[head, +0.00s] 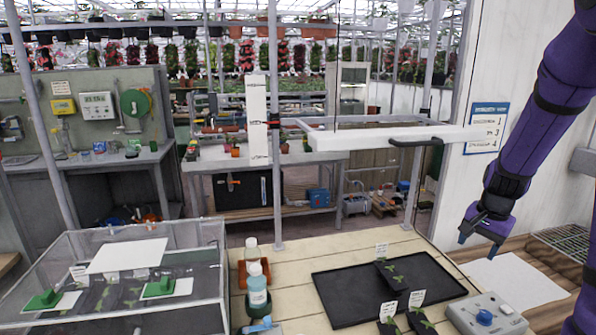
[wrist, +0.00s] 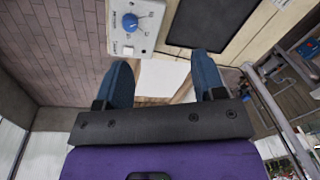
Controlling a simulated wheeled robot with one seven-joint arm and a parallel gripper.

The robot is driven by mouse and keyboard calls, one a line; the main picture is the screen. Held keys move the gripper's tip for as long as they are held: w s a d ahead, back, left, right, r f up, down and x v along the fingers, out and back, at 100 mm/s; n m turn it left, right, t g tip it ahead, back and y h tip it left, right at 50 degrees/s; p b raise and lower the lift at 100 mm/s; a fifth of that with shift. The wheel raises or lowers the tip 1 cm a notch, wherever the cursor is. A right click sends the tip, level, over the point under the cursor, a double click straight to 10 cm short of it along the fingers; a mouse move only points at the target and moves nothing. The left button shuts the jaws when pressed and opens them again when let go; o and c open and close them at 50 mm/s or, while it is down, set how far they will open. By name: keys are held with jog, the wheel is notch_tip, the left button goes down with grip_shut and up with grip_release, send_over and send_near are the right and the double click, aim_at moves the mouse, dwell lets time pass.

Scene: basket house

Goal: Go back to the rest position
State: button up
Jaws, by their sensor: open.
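My gripper (head: 484,236) hangs at the right of the head view, on the purple arm, above the white sheet (head: 513,281). In the wrist view my gripper (wrist: 166,78) shows two blue fingers spread wide apart with nothing between them. The white sheet also shows past the fingers in the wrist view (wrist: 163,76). The gripper is apart from the table and touches nothing that I can see.
A grey control box (head: 487,314) with a blue knob sits below my gripper. Left of it a black tray (head: 345,293) holds seedlings with white labels. Bottles (head: 257,286) and a clear-walled case (head: 203,262) stand further left. A white bar (head: 395,137) hangs behind.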

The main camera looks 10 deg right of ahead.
jog(key=s+a+r+n+t, duration=0.1)
jog(key=s+a+r+n, duration=0.15)
jog(key=a+r, duration=0.5)
jog(key=s+a+r+n+t, duration=0.1)
jog(key=s+a+r+n, duration=0.3)
jog(key=s, duration=0.5)
jog(key=s+a+r+n+t, duration=0.1)
jog(key=s+a+r+n, duration=0.4)
jog(key=s+a+r, duration=0.4)
jog(key=shift+a+t, duration=0.4)
jog(key=shift+a, duration=0.35)
jog(key=shift+r+n, duration=0.1)
jog(key=shift+n, duration=0.15)
